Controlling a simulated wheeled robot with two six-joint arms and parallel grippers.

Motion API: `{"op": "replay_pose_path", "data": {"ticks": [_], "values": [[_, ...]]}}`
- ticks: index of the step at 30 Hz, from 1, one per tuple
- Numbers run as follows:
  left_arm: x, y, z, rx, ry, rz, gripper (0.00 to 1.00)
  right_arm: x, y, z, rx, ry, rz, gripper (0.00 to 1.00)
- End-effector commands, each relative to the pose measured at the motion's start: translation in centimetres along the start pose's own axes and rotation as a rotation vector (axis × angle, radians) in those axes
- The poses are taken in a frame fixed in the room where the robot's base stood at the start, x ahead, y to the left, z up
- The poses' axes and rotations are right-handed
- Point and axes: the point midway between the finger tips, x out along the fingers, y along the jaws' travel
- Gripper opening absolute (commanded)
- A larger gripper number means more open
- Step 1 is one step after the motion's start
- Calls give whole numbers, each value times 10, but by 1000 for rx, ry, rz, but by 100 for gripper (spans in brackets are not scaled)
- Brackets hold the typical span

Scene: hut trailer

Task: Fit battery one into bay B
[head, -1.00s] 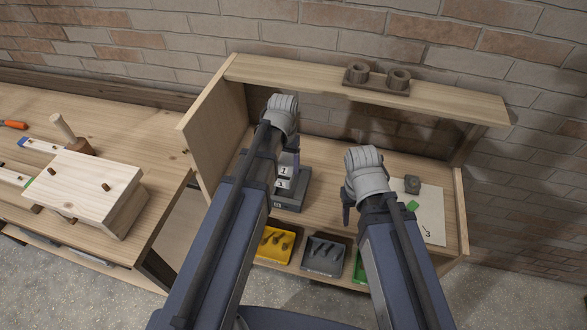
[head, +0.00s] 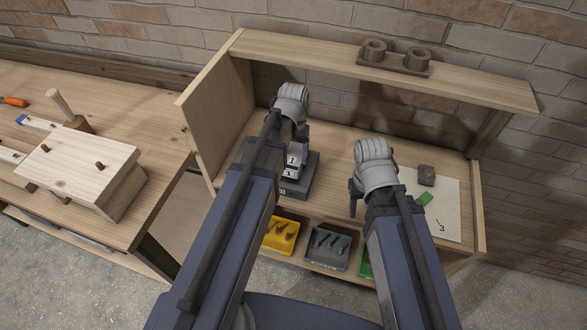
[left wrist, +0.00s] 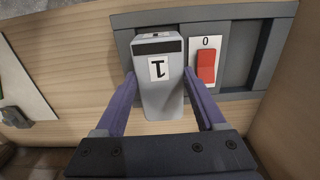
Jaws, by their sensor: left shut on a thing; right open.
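Battery one is a light grey block (left wrist: 161,88) with a dark band and a "1" label, upside down in the left wrist view. My left gripper (left wrist: 163,85) is shut on it, a finger on each side. The battery is in front of the left part of a dark grey dock (left wrist: 123,42); I cannot tell how deep it sits. The dock (head: 305,185) shows in the head view on the bench, partly hidden by my left arm. Bay letters are not readable. My right gripper (head: 356,195) is open and empty above the bench, right of the dock.
A red switch (left wrist: 206,66) under a "0" label is beside the battery, with a dark recess (left wrist: 242,52) further right. A white sheet (head: 446,210) with a small dark block (head: 426,175) lies right. Yellow (head: 284,235) and grey bins (head: 326,250) sit below. An upper shelf (head: 320,60) overhangs.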

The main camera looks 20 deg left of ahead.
Motion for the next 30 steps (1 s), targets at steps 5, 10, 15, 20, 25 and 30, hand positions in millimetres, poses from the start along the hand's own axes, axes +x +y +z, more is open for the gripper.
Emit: {"op": "replay_pose_path", "data": {"ticks": [5,10,15,20,25,30], "values": [[2,0,0,0,0,0,0,2,0,0,0,0,0,50],[18,0,0,0,0,0,0,18,-2,-1,1,0,0,50],[38,0,0,0,0,0,0,38,-4,-2,1,0,0,50],[39,0,0,0,1,0,0,39,-4,-2,1,0,0,50],[38,0,0,0,1,0,0,38,-4,-2,1,0,0,50],[42,0,0,0,0,0,74,42,-4,-2,1,0,0,50]]}}
